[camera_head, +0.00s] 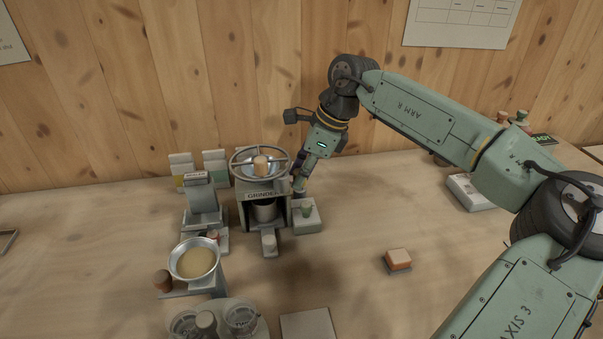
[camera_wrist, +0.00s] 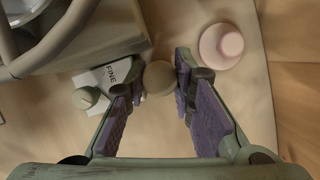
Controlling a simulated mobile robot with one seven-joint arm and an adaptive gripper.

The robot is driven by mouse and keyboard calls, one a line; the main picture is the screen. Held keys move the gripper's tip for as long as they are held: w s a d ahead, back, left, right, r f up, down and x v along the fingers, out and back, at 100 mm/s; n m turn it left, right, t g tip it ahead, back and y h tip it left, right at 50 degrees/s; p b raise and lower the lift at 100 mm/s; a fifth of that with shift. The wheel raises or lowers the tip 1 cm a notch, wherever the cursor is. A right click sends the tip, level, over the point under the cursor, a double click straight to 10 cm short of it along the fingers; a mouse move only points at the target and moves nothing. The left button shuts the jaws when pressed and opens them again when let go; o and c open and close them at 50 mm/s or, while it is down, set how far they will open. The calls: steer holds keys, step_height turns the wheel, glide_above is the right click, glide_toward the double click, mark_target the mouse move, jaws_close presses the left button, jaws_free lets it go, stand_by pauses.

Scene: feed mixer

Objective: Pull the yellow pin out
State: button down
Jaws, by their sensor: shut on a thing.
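My gripper (camera_head: 300,184) reaches down at the right side of the grinder (camera_head: 262,195). In the wrist view its purple-padded fingers (camera_wrist: 158,84) are closed on a round tan knob (camera_wrist: 159,77). The knob's lower part is hidden, so I cannot tell whether it is the head of the yellow pin or whether it is still seated. No clearly yellow pin shows in either view.
A pale block with a green knob (camera_head: 307,211) stands just right of the grinder, near a label reading FINE (camera_wrist: 111,74). A pink round piece (camera_wrist: 221,46) is close to the fingers. A scale bowl (camera_head: 194,260) stands front left. An orange-topped block (camera_head: 398,259) lies right.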

steer(key=shift+r+p, duration=0.3)
steer(key=shift+r, duration=0.3)
steer(key=shift+r, duration=0.2)
steer(key=shift+r+p, duration=0.85)
steer(key=shift+r, duration=1.6)
